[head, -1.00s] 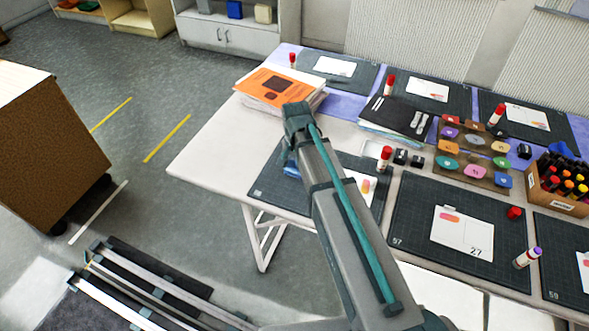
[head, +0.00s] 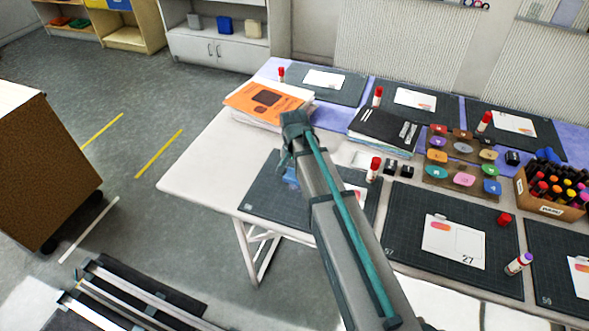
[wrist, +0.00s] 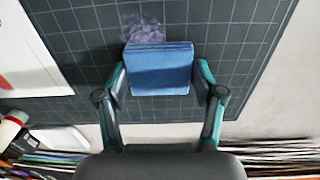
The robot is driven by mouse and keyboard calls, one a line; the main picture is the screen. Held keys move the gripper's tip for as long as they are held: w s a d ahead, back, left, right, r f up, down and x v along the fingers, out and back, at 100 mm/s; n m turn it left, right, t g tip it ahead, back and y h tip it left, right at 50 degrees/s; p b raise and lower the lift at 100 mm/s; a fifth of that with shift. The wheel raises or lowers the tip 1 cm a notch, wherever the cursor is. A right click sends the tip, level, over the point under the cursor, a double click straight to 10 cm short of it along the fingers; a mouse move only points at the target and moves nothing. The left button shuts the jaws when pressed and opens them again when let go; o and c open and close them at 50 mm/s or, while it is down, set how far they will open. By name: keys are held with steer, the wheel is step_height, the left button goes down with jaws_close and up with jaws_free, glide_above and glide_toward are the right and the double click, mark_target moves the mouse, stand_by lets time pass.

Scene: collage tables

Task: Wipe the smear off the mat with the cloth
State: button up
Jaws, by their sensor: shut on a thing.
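My gripper (wrist: 158,76) is shut on a folded blue cloth (wrist: 158,68), with one finger on each side of it. The cloth is over the dark gridded mat (wrist: 235,45), near its edge in the wrist view. A pale purple smear (wrist: 145,27) lies on the mat just beyond the cloth's far edge; the cloth may hide part of it. I cannot tell whether the cloth touches the mat. In the head view the mat (head: 258,198) is at the table's near left corner, and my arm covers part of it. A sliver of the cloth (head: 291,176) shows beside my arm.
A white card (wrist: 30,60) and a red-capped glue stick (wrist: 14,124) are at the left in the wrist view. A stack of books with an orange cover (head: 265,100) and a black folder (head: 385,128) stand behind the mat. Bare white table (head: 205,165) lies left.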

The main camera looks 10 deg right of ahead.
mark_target(289, 191)
steer(key=shift+s+a+p, duration=0.1)
steer(key=shift+s+a, duration=0.3)
steer(key=shift+s, duration=0.45)
steer(key=shift+s+a+p, duration=0.15)
steer(key=shift+s+a, duration=0.3)
steer(key=shift+s, duration=0.35)
steer(key=shift+s+a+p, duration=0.1)
steer(key=shift+s+a, duration=0.3)
steer(key=shift+s, duration=0.45)
steer(key=r, duration=0.1)
steer(key=r+p, duration=0.1)
steer(key=shift+w+r, duration=0.2)
steer(key=shift+r, duration=0.2)
step_height(289, 191, up, 5)
steer(key=p, duration=0.4)
steer(key=shift+r, duration=0.15)
